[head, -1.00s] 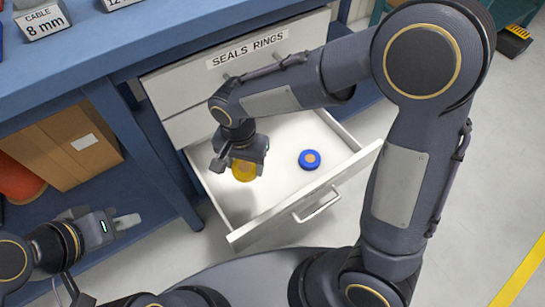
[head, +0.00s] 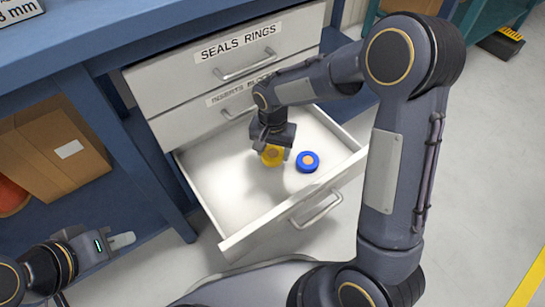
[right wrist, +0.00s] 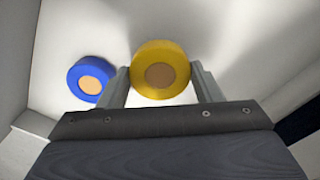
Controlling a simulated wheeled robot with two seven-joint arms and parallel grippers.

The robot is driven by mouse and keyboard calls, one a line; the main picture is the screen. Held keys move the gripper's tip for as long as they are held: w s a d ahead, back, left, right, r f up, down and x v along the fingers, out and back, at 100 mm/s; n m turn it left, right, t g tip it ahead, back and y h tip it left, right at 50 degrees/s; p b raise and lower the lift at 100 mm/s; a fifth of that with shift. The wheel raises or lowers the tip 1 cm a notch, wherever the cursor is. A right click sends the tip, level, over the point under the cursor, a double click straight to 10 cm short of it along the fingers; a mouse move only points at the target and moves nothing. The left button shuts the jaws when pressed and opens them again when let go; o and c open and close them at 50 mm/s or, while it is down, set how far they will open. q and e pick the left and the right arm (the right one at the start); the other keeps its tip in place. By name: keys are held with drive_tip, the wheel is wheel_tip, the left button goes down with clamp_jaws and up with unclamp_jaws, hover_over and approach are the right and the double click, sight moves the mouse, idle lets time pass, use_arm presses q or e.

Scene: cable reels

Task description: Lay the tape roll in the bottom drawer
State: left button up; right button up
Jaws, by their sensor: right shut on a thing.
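A yellow tape roll (head: 271,156) with a tan core is held by my right gripper (head: 274,148), inside the open bottom drawer (head: 222,192). In the right wrist view the yellow roll (right wrist: 160,70) sits between the two fingers of the gripper (right wrist: 163,85). I cannot tell whether it touches the drawer floor. A blue tape roll (head: 308,161) lies flat on the drawer floor just right of it, and shows left of the fingers in the right wrist view (right wrist: 91,79). My left gripper (head: 122,240) is at the lower left, away from the drawer; its finger gap is unclear.
Above the open drawer are two closed drawers, the top one labelled SEALS RINGS (head: 240,45). A blue workbench (head: 80,40) stands left, with a cardboard box (head: 50,150) on its lower shelf. The drawer's front half is clear.

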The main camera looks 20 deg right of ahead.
sight(273, 154)
drive_tip(key=shift+s+f, duration=0.1)
drive_tip(key=shift+f, duration=1.05)
drive_tip(key=shift+f+b, duration=0.2)
drive_tip(key=shift+b, duration=0.15)
drive_tip(key=o, duration=1)
drive_tip(key=shift+r, duration=0.15)
wheel_tip(273, 154, up, 12)
drive_tip(key=p, duration=0.5)
drive_tip(key=shift+r, duration=0.1)
drive_tip(key=s+d+r+n+t+y, duration=0.2)
drive_tip(key=s+d+r+y, duration=0.1)
drive_tip(key=s+d+r, duration=0.6)
drive_tip(key=s+n+t, duration=0.1)
drive_tip(key=s, duration=0.3)
drive_tip(key=s+a+t, duration=0.1)
drive_tip(key=s, duration=0.3)
drive_tip(key=s+a+n+t, duration=0.1)
drive_tip(key=s, duration=0.4)
drive_tip(key=shift+f+n+t+y, duration=0.15)
drive_tip(key=shift+n+t+y, duration=0.15)
drive_tip(key=shift+y, duration=0.1)
